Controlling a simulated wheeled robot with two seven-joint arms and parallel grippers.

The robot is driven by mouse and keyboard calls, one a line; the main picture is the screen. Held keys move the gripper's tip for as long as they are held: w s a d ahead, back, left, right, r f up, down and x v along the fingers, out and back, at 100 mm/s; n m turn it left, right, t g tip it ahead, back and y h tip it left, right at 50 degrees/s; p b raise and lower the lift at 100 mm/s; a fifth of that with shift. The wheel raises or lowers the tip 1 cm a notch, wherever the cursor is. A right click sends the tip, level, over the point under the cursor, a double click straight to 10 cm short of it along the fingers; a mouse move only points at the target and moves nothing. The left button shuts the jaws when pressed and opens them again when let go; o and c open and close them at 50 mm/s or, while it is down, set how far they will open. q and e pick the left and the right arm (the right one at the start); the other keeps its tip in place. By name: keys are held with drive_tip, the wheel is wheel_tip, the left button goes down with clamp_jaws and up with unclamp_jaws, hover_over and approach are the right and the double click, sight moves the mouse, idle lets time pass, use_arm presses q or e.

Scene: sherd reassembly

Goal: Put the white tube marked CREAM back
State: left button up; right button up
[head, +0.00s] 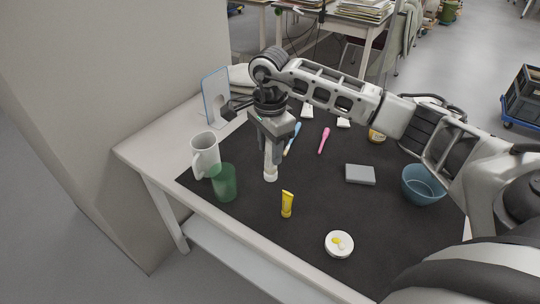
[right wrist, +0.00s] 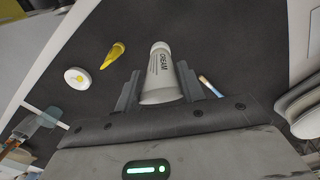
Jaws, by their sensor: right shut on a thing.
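The white tube marked CREAM (right wrist: 161,72) is held between the fingers of my right gripper (right wrist: 158,90) in the right wrist view. In the head view my right gripper (head: 271,150) points down over the dark mat, and the lower part of the white tube (head: 270,172) shows below its fingers. I cannot tell from the head view whether the tube touches the mat. My left gripper is not in view.
A round white dish (head: 339,244), grey box (head: 360,175), blue bowl (head: 423,185), pink brush (head: 324,140) and blue brush (head: 292,139) are around.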

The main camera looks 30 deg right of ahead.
sight(270, 158)
drive_tip(key=shift+w+d+f, duration=0.2)
drive_tip(key=shift+w+f, duration=0.1)
drive_tip(key=shift+f, duration=0.15)
wheel_tip(270, 158, down, 3)
drive_tip(key=shift+p, duration=0.45)
drive_tip(key=shift+f, duration=0.1)
drive_tip(key=shift+f, duration=0.2)
drive_tip(key=o, duration=1)
drive_tip(key=shift+c, duration=0.2)
drive_tip(key=shift+r, duration=0.1)
